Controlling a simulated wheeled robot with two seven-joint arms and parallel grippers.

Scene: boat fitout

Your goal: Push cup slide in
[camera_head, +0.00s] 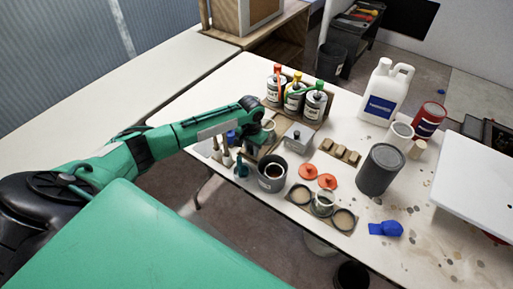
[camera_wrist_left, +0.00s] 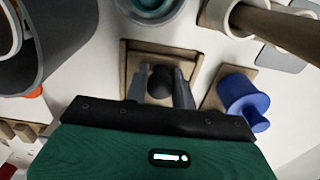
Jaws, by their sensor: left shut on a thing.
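My left gripper (camera_head: 254,146) reaches over the table among small fixtures, with its fingertips partly hidden by the arm. In the left wrist view, the fingers (camera_wrist_left: 160,86) are closed around a dark round knob (camera_wrist_left: 161,78). The knob is at a small wooden slide tray (camera_wrist_left: 130,57) with raised edges. A round teal-grey cup (camera_wrist_left: 150,8) shows just beyond the tray, cut off by the top edge of the picture. I cannot tell whether the cup rests on the slide. My right gripper is in neither view.
A blue cylinder (camera_wrist_left: 240,92) on a wooden base stands close beside the fingers. A grey can (camera_head: 271,184) stands in front. A metal box (camera_head: 298,141), labelled bottles (camera_head: 294,97), a white jug (camera_head: 384,96) and a dark canister (camera_head: 379,172) occupy the table.

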